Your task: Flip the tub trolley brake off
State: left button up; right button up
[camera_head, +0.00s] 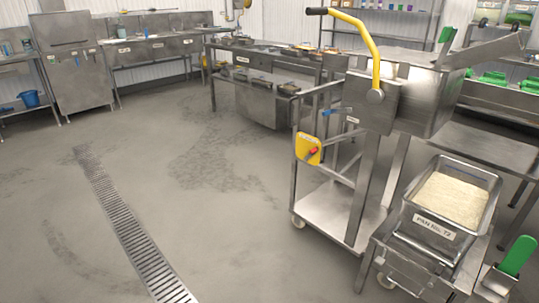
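The tub trolley (327,202) is a steel frame on castors at right of centre. Its steel tub (425,98) sits at the top, with a long yellow lever (365,38) that has a black grip. A yellow plate (305,149) with a small red lever (313,151) is fixed to the left side of the frame. Neither lever's wording can be read clearly, so I cannot confirm which is the brake. Neither of my grippers is in view.
A steel pan of rice (406,224), labelled "PAN No. T2", stands on a low stand at front right. A green-handled tool (517,256) is beside it. Steel tables (262,104) stand behind. The floor left of the trolley is open, with a long drain grate (125,226).

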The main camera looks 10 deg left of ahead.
aim_at(312, 152)
jog(key=u, duration=0.55)
jog(key=i, duration=1.8)
jog(key=z, duration=0.6)
jog(key=i, duration=0.6)
jog(key=z, duration=0.05)
